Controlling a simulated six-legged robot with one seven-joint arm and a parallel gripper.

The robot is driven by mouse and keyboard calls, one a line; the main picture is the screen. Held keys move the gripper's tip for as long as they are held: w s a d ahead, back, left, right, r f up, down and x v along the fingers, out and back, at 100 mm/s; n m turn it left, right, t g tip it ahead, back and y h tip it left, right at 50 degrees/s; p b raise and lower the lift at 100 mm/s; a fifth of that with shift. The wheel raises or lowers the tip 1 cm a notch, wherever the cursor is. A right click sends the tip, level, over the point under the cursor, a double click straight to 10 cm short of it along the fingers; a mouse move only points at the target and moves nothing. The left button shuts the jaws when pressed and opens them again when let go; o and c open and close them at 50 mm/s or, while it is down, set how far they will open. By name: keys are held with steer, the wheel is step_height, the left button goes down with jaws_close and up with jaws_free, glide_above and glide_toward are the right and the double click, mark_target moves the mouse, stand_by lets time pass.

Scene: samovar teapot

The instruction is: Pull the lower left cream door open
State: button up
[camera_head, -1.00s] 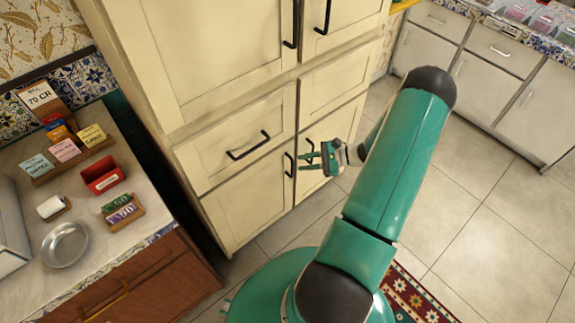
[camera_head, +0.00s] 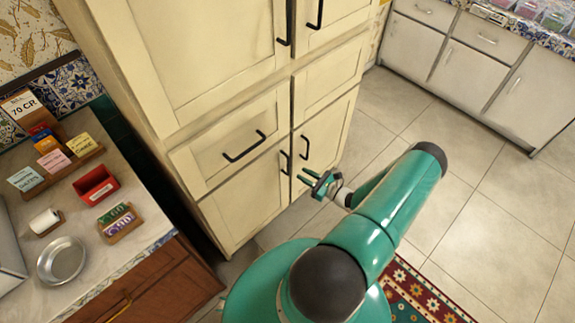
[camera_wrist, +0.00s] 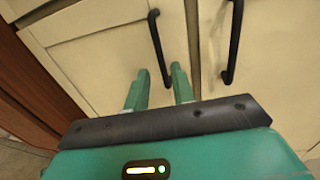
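The lower left cream door (camera_head: 238,212) is shut under the drawer, with a black upright handle (camera_head: 285,162) at its right edge. The door (camera_wrist: 98,60) and its handle (camera_wrist: 157,45) also show in the wrist view. My gripper (camera_head: 304,176) is open and empty, in front of the lower doors and slightly below and right of that handle. In the wrist view, the handle's lower end appears between the fingertips of my gripper (camera_wrist: 158,74). A gap shows in the head view, and the fingers do not grip the handle.
The right lower door (camera_head: 325,138) has its own black handle (camera_head: 304,147) close beside. A wooden counter (camera_head: 150,285) stands left of the cabinet. Tiled floor (camera_head: 480,220) is open to the right, with a patterned rug (camera_head: 415,295) near my base.

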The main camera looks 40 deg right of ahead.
glide_above(288, 174)
steer(key=shift+w+d, duration=0.2)
steer(key=shift+d, duration=0.05)
jaws_close()
